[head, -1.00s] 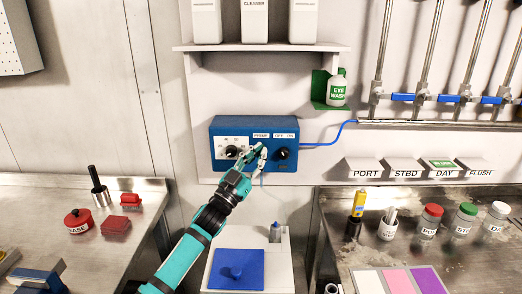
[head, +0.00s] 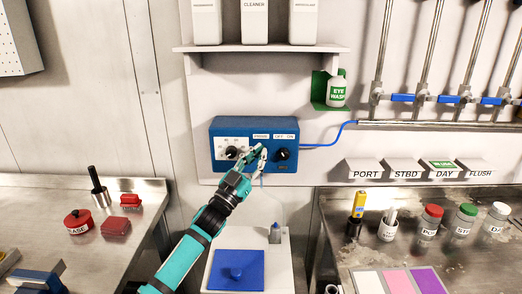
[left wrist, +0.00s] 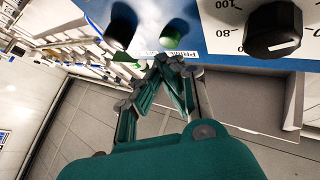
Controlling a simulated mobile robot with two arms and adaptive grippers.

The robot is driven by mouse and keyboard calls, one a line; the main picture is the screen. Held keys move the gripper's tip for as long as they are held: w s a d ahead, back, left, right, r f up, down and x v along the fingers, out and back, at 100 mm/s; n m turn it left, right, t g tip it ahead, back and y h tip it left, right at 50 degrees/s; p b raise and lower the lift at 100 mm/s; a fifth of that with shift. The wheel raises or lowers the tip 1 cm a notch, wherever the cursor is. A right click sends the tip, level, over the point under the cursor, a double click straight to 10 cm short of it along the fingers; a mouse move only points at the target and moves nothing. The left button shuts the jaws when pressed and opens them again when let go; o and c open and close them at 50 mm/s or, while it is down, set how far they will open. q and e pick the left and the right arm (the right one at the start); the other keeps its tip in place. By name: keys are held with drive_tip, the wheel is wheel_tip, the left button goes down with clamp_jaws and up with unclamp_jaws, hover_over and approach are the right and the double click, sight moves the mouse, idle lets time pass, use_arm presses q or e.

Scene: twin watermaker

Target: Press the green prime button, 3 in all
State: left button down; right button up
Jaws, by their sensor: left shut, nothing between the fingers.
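The blue control box (head: 255,165) hangs on the wall, with a PRIME label, a numbered dial at left and an OFF/ON knob (head: 282,154) at right. My left gripper (head: 259,150) is shut and empty, in front of the box just below the PRIME label. It hides the green prime button in the head view. In the left wrist view the dark green button (left wrist: 174,29) shows just beyond the fingertips (left wrist: 163,62), beside the PRIME label. I cannot tell whether the fingers touch it. My right gripper is not in view.
A shelf (head: 260,47) with white containers is above the box. A blue cable (head: 330,142) runs right from it. An eye wash bottle (head: 337,92) is at upper right. Steel benches with jars and tools stand left and right. A white unit with a blue lid (head: 237,270) is below.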

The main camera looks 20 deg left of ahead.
use_arm(q)
drive_tip(key=shift+w+a, duration=0.15)
drive_tip(key=shift+w, duration=0.25)
drive_tip(key=shift+w+a+b, duration=0.1)
drive_tip(key=shift+w+b, duration=0.25)
drive_tip(key=shift+w, duration=0.05)
idle(0.8)
idle(0.3)
drive_tip(key=shift+s+d+p, duration=0.25)
drive_tip(key=shift+s+p, duration=0.3)
drive_tip(key=shift+s, duration=0.3)
drive_tip(key=s+p, duration=0.1)
drive_tip(key=s, duration=0.1)
drive_tip(key=s+d+p, duration=0.1)
drive_tip(key=s, duration=0.1)
drive_tip(key=shift+s+d+p, duration=0.2)
drive_tip(key=shift+s+p, duration=0.15)
drive_tip(key=shift+s, duration=0.05)
